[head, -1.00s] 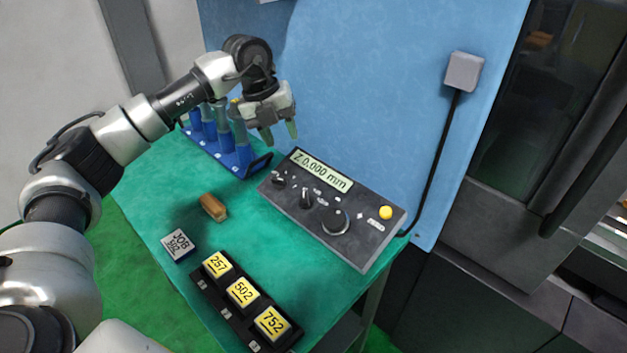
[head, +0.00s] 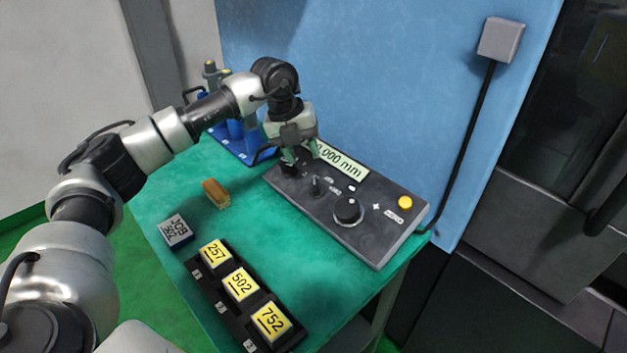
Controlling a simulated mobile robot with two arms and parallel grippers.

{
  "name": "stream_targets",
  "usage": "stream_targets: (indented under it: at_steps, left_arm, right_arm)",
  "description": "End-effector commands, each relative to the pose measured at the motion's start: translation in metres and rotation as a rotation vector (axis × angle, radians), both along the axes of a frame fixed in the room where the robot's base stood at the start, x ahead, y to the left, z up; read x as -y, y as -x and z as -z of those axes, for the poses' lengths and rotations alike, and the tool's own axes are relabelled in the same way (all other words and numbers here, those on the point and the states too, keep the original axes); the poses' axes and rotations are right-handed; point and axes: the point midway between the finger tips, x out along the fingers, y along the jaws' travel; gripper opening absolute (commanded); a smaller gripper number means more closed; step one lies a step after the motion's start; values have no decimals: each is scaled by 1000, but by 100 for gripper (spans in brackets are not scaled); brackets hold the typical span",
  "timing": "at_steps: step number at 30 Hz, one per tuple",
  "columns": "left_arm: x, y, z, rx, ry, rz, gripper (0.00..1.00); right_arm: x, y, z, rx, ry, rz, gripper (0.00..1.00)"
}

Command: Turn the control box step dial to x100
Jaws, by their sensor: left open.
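The dark grey control box (head: 379,233) lies on the green table, its display (head: 343,163) partly hidden by my left gripper and reading "0.000 mm" where it shows. It has a left dial (head: 288,168), a middle dial (head: 316,187) with an upright pointer grip, and a larger round knob (head: 348,211). The labels are too small to read, so I cannot tell which is the step dial or its setting. My left gripper (head: 301,157) is open, pointing down just over the left dial and display. Whether it touches the dial is unclear. My right gripper is out of view.
A yellow button (head: 405,202) is at the box's right end. A blue rack (head: 257,152) stands behind the gripper. A brown brush-like block (head: 216,193), a JOB block (head: 175,231) and a black tray (head: 218,313) with yellow number blocks lie in front. A cable (head: 467,150) runs up the blue panel.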

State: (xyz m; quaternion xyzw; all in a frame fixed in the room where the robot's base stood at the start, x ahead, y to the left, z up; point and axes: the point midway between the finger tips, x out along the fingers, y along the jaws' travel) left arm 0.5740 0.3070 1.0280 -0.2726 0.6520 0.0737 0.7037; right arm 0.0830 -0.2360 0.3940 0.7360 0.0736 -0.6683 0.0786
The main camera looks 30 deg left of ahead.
Motion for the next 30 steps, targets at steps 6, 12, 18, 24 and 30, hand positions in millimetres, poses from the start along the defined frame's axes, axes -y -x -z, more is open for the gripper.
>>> stream_targets:
  at_steps: [6,12,18,24,30]
  left_arm:
    - [12,-5,42,-4,0,2,43]
    - [19,-9,68,-2,1,2,43]
    - [21,-11,78,-1,0,1,43]
    - [21,-11,78,1,1,1,43]
    - [21,-11,78,0,1,1,16]
  right_arm:
    - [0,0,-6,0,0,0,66]
    - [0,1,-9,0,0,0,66]
    - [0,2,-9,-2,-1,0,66]
    - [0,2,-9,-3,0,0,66]
    - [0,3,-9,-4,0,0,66]
